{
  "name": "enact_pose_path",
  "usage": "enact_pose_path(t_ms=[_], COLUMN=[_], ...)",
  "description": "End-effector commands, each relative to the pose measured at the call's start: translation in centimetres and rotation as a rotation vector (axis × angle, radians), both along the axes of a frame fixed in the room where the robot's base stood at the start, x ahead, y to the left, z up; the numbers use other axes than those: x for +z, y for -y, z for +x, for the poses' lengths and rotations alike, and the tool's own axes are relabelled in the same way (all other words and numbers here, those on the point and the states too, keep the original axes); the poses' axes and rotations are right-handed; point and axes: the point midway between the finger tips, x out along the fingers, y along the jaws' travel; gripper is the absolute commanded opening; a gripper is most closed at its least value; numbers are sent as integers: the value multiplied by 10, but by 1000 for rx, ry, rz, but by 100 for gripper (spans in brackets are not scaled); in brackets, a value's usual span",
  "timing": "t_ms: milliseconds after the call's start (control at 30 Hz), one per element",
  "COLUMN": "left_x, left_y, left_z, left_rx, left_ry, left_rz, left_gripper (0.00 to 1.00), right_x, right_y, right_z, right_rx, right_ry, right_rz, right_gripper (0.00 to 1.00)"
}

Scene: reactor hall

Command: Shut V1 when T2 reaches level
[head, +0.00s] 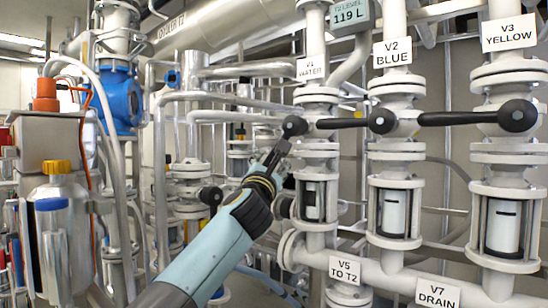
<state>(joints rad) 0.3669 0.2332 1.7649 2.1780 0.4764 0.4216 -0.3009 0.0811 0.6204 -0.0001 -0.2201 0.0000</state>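The V1 WATER label (311,68) hangs on the left vertical pipe. Below it, V1's black round hub (294,126) stands out from the valve. My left gripper (279,152) is just below and left of this hub, with its dark fingers close to or touching it. V1's lever is not clearly visible, and I cannot tell whether the fingers grip it. The T2 LEVEL display (350,13) at the top reads 119 L. My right gripper is not in view.
Black levers of V2 (345,123) and V3 (460,118) lie horizontal, crosswise to their pipes. Sight glasses (394,212) sit below the valves. V5 (345,271) and V7 (437,293) labels hang low. Dense piping and a blue fitting (121,101) fill the left.

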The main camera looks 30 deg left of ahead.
Motion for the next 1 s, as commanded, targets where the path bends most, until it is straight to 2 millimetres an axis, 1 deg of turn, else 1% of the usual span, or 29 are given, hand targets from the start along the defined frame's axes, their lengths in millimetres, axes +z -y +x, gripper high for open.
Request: enact_pose_path(t_ms=[33,100,200,333,567,667,900,933,1000], left_x=[4,7,10,12,12,12,12,12,12], left_y=[-4,-8,-12,-14,-14,-14,-14,-14,-14], left_z=[8,17,26,32,32,32,32,32,32], left_rx=[0,0,1,0,-1,-1,-1,-1,-1], left_ry=[1,1,1,0,1,1,1,1,1], left_rz=[0,0,0,0,1,1,1,1,1], left_gripper=[45,45,45,45,45,34,3,0,0], right_x=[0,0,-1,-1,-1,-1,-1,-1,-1], right_y=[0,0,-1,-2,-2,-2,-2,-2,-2], right_z=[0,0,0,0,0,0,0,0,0], right_rx=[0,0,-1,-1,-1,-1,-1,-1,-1], right_ry=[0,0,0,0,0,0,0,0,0], right_rz=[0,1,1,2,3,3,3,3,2], right_gripper=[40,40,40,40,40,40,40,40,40])
